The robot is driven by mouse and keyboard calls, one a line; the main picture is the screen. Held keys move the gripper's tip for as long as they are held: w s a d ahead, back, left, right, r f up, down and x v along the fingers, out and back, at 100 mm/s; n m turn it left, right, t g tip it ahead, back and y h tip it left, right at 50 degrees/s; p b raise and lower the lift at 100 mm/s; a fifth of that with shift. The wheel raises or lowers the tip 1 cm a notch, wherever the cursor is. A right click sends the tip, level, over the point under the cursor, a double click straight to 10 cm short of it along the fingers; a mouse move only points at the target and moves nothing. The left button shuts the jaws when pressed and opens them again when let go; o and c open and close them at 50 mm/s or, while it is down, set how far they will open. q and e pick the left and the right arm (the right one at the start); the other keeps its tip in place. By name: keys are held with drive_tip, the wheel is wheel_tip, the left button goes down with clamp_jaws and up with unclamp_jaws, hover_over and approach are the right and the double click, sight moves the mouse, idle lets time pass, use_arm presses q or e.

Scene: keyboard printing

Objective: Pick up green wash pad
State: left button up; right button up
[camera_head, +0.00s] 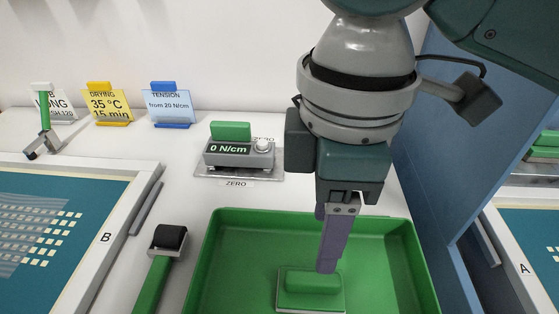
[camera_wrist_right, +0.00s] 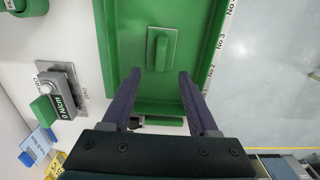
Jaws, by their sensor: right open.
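The green wash pad (camera_head: 313,285), a green block handle on a flat plate with a pale edge, lies in the green tray (camera_head: 219,255). In the right wrist view the pad (camera_wrist_right: 161,50) sits on the tray floor, beyond the fingertips and roughly between their lines. My right gripper (camera_head: 328,268) points down over the tray, and one purple finger overlaps the pad's handle in the head view. The right wrist view shows its two fingers (camera_wrist_right: 159,75) wide apart with nothing between them. I cannot tell the exact height above the pad. My left gripper is not in view.
A tension meter (camera_head: 238,154) reading 0 N/cm stands behind the tray. A black-headed tool with a green handle (camera_head: 155,275) lies left of it. Screen frame B (camera_head: 107,238) is at the left. A blue partition (camera_head: 425,140) rises at the right. Sign cards (camera_head: 107,104) line the back.

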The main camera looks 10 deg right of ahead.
hover_over(313, 278)
wheel_tip(313, 278, down, 4)
drive_tip(key=shift+f, duration=0.2)
wheel_tip(313, 278, down, 5)
drive_tip(key=shift+f+b, duration=0.1)
drive_tip(key=shift+b, duration=0.4)
drive_tip(key=shift+c, duration=0.3)
clamp_jaws()
